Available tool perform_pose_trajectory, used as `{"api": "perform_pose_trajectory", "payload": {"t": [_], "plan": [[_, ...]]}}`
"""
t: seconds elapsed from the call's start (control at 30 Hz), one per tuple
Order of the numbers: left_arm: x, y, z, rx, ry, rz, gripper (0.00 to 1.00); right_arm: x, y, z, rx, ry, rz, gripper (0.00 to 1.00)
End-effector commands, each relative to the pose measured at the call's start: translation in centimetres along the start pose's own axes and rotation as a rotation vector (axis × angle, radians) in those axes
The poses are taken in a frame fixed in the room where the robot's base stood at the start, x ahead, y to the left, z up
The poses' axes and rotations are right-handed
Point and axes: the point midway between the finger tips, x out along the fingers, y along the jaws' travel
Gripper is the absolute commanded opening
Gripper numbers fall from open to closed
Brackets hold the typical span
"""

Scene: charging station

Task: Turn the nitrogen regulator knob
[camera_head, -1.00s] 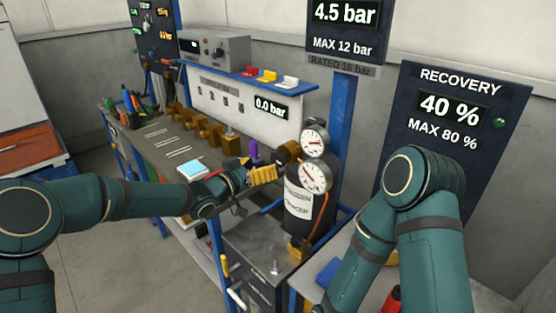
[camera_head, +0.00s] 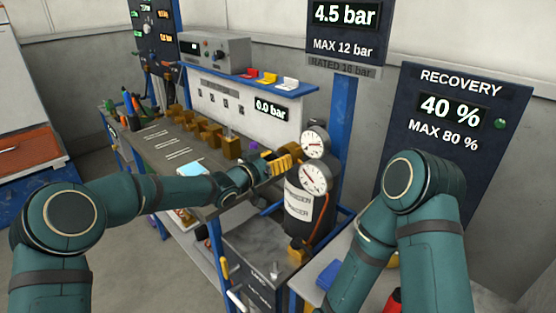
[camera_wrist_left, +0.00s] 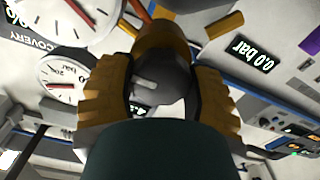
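The nitrogen regulator has a brass body with two round white gauges (camera_head: 314,178) above the dark nitrogen cylinder (camera_head: 298,211). The regulator knob (camera_wrist_left: 160,78) shows in the left wrist view as a dark round knob with a pale pointer, in front of the brass body (camera_wrist_left: 165,38). My left gripper (camera_head: 284,160) is at the regulator, and its yellow fingers (camera_wrist_left: 160,92) stand apart on either side of the knob. I cannot tell whether they touch it. In the head view the gripper hides the knob. My right gripper is not in view; only its arm shows at the right.
Several brass fittings (camera_head: 209,131) stand on the bench left of the regulator. A panel reading 0.0 bar (camera_head: 270,109) is behind. The recovery board (camera_head: 450,120) and a blue post (camera_head: 344,125) stand to the right. A dark box (camera_head: 262,262) is below.

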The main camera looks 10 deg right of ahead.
Motion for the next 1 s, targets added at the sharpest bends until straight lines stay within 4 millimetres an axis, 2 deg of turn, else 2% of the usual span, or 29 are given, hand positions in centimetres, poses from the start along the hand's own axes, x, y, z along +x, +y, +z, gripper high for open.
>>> {"api": "perform_pose_trajectory", "payload": {"t": [0.27, 0.47, 1.0], "plan": [[0.0, 0.0, 0.1, 0.015, 0.000, 0.000, 0.17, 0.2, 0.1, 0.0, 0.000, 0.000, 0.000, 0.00], [0.0, 0.0, 0.2, 0.090, -0.001, 0.000, 0.17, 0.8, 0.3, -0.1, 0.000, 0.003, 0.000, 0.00], [0.0, 0.2, 0.2, 0.556, -0.001, 0.001, 0.17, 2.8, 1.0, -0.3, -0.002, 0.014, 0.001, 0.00]]}}
